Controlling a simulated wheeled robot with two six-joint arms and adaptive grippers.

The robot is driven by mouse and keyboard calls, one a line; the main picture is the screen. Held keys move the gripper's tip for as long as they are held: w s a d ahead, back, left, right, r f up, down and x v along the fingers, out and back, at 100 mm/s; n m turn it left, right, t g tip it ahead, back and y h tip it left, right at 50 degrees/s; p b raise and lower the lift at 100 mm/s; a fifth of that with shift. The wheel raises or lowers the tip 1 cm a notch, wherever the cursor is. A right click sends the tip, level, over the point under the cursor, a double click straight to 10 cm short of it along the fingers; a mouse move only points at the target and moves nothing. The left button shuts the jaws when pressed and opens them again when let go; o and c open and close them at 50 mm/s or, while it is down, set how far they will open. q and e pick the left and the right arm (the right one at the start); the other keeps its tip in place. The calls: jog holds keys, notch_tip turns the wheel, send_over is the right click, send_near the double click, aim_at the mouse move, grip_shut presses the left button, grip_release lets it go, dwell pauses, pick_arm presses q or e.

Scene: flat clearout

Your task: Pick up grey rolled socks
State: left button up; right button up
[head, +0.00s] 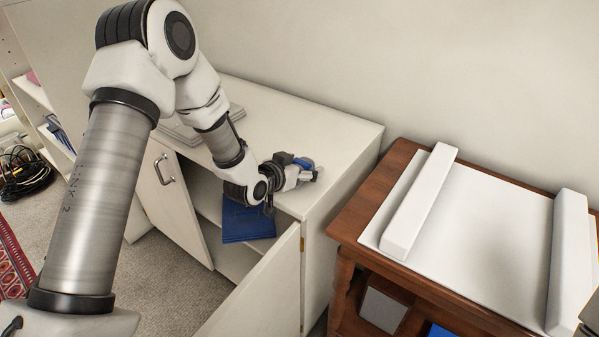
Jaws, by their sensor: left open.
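I cannot make out any grey rolled socks in the head view. My left gripper (308,170) is over the front part of the white cabinet's top (335,135), above the open cabinet front. It is open, and its fingers point to the right. A small blue patch shows at the fingers, and I cannot tell whether it is part of the gripper or a separate thing. My left arm hides part of the cabinet top and its inside.
The cabinet doors (168,192) stand open, with a blue flat stack (246,223) inside. A brown wooden table (345,235) at right bears a white tray-like piece with raised sides (490,225). Black coiled cables (25,172) lie at far left.

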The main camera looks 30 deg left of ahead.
pick_arm(q)
jog(key=c, duration=1)
jog(key=shift+r, duration=0.1)
jog(key=shift+c, duration=0.2)
